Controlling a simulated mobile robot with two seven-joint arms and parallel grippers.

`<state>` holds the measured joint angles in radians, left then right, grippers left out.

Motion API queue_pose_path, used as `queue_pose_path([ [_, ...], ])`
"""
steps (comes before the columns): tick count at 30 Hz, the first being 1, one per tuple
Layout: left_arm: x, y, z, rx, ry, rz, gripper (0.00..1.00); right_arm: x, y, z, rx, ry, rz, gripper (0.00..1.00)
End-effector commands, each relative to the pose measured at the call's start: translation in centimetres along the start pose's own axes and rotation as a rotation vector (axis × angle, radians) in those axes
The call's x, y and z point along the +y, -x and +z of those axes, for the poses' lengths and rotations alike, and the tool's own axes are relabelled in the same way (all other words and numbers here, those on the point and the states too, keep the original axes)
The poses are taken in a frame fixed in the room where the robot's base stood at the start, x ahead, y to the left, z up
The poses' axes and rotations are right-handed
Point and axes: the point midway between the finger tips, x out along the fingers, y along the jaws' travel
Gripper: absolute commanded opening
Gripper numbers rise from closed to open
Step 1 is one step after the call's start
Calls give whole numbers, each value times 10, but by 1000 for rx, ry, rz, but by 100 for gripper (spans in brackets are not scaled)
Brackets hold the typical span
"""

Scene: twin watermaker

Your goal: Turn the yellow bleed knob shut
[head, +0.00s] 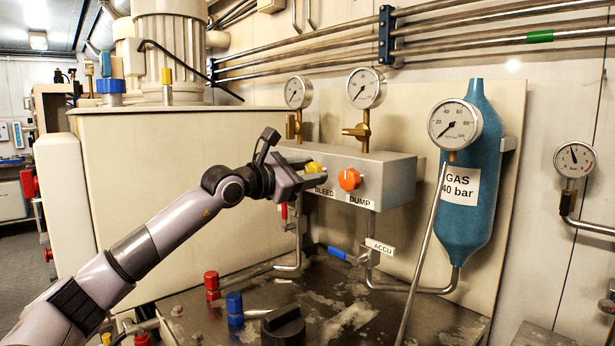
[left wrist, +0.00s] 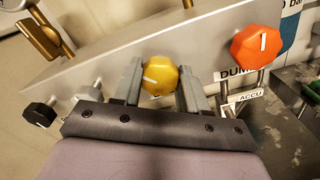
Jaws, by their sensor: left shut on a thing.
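The yellow bleed knob (head: 313,167) is on the front of the grey manifold block (head: 385,167), above the BLEED label. My left gripper (head: 312,176) reaches it from the left and is shut on it, hiding part of it. In the left wrist view the yellow knob (left wrist: 160,77) sits between the two grey fingers (left wrist: 160,85), with a white pointer line on its face. The line lies closer to horizontal than upright in that picture. My right gripper is not in view.
An orange DUMP knob (head: 350,179) is just right of the yellow knob. Brass-fitted gauges (head: 365,89) stand above the block. A blue-handled ACCU valve (head: 341,254) lies below. A blue gas cylinder (head: 465,220) with a gauge is at the right.

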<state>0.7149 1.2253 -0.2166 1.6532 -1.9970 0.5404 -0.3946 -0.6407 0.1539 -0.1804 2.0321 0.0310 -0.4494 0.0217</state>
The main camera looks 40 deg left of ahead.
Motion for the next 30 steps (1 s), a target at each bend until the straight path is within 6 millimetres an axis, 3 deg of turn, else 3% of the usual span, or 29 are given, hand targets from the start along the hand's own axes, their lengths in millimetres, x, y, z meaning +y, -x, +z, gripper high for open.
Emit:
queue_pose_path([
  [18, 0, 1, 3, -8, -554, 9, 13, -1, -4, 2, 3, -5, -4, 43],
  [30, 0, 1, 3, -9, -747, 10, 13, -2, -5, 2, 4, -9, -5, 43],
])
